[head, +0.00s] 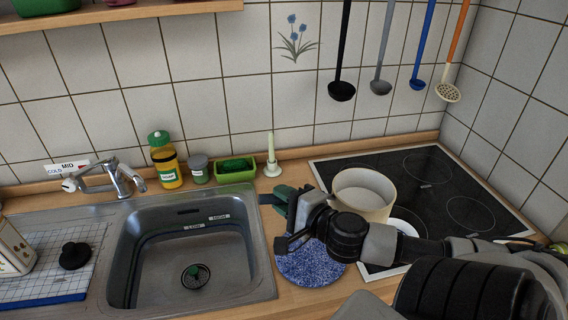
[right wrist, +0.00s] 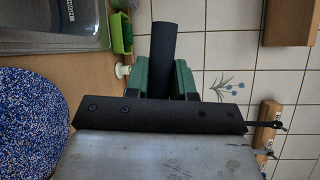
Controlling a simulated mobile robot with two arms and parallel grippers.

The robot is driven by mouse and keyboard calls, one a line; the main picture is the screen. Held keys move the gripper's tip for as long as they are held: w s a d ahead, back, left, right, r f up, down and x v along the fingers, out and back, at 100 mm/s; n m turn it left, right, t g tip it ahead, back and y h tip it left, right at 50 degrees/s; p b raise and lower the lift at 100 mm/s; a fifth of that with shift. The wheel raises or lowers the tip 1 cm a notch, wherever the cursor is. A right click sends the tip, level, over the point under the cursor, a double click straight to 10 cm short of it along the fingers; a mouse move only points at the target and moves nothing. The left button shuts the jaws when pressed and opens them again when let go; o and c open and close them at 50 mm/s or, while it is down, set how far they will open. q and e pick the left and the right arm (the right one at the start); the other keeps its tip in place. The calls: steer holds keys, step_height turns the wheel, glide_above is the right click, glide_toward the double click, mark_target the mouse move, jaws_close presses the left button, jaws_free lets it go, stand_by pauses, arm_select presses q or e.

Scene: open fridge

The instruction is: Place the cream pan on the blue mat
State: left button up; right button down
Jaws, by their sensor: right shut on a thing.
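The cream pan (head: 365,187) shows behind my right arm, over the left part of the hob. Its lower part is hidden by the arm, so I cannot tell if it touches the hob. My right gripper (head: 284,199) points left, its green fingers shut on a dark handle (head: 267,198). In the right wrist view the dark handle (right wrist: 163,48) sticks out between the fingers (right wrist: 160,80). The round blue mat (head: 310,264) lies on the counter, below and right of the fingers, partly covered by the arm. It also shows in the right wrist view (right wrist: 32,125). My left gripper is out of view.
The sink (head: 187,255) is left of the mat. A white candle holder (head: 272,168), a green tray (head: 235,170), a grey jar (head: 198,168) and a yellow bottle (head: 165,162) stand along the wall. Ladles (head: 342,90) hang above. The black hob (head: 470,190) is mostly clear at right.

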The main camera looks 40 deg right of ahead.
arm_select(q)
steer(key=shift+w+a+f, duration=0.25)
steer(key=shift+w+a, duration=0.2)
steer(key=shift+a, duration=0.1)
arm_select(e)
steer(key=w+a+f, duration=0.5)
steer(key=a+f, duration=0.6)
steer(key=shift+w, duration=0.2)
steer(key=shift+d, duration=0.1)
steer(key=c, duration=1.4)
jaws_free()
steer(key=shift+f, duration=0.2)
steer(key=o, duration=0.5)
steer(key=shift+s, duration=0.1)
steer(key=shift+c, duration=0.2)
steer(key=shift+r, duration=0.1)
arm_select(q)
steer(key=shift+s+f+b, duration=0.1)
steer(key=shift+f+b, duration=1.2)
steer(key=shift+b, duration=0.2)
arm_select(e)
steer(key=s+r, duration=0.1)
steer(key=s, duration=1.1)
steer(key=shift+r, duration=0.15)
